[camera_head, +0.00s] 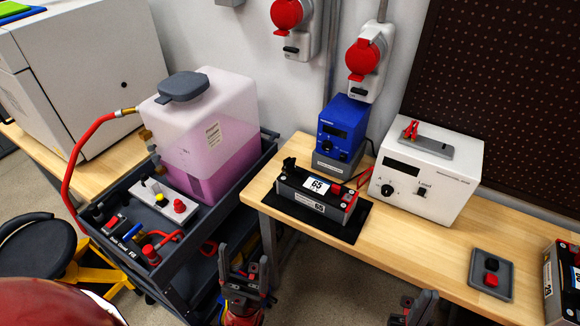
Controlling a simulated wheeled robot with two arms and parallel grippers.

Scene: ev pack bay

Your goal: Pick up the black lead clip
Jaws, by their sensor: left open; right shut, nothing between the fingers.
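A black clip (289,166), which looks like the black lead clip, stands at the left end of the battery module (318,203) marked 65. Its exact hold on the module is too small to tell. A red clip (411,130) sits on the grey holder on top of the white load box. My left gripper (243,256) is open and empty, in front of the bench's left end and lower left of the module. My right gripper (415,302) is shut and empty at the bottom edge, in front of the bench; much of it is cut off.
The module lies on a black mat (350,228) on the wooden bench (420,258). Behind are a blue unit (343,128) and the white load box (432,178). A small grey tray (477,289) holds black and red caps. A dark cart (262,160) with a pink-liquid tank stands left.

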